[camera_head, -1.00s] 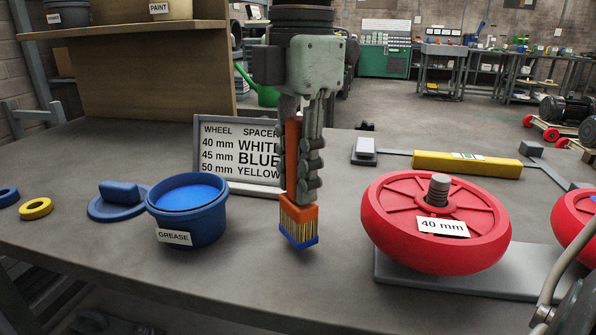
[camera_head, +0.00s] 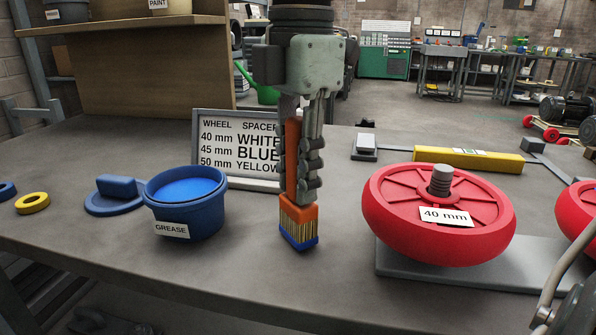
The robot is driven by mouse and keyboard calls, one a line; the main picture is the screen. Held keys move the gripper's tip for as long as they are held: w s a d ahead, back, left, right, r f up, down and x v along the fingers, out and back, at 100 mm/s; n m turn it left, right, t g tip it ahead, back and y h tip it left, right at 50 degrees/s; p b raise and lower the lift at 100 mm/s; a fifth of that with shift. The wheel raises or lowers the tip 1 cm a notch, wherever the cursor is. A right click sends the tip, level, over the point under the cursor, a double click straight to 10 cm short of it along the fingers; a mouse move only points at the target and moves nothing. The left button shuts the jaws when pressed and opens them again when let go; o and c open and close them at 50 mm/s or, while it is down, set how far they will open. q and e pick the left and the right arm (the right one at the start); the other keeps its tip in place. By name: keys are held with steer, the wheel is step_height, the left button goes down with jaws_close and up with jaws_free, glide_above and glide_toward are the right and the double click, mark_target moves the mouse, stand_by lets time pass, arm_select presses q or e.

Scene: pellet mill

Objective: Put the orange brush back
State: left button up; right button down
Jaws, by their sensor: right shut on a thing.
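The orange brush (camera_head: 298,212) hangs upright, bristles down, in my right gripper (camera_head: 305,165). The gripper points down and is shut on the orange handle. The bristles are yellowish with blue tips, and their lower end is near the grey tabletop; I cannot tell whether they touch it. The brush is between the blue grease tub (camera_head: 186,204) on the left and the red 40 mm wheel (camera_head: 438,213) on the right. My left gripper is not in the view.
A blue lid (camera_head: 115,200) with a block handle and a yellow ring (camera_head: 33,203) lie left of the tub. A wheel spacer sign (camera_head: 222,140) stands behind the brush, partly covered. A yellow level (camera_head: 468,159) lies behind the wheel. Bare tabletop (camera_head: 240,265) shows in front.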

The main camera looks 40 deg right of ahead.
steer(key=shift+f+b, duration=0.15)
steer(key=shift+b, duration=0.25)
steer(key=c, duration=1.2)
jaws_free()
steer(key=o, duration=1.2)
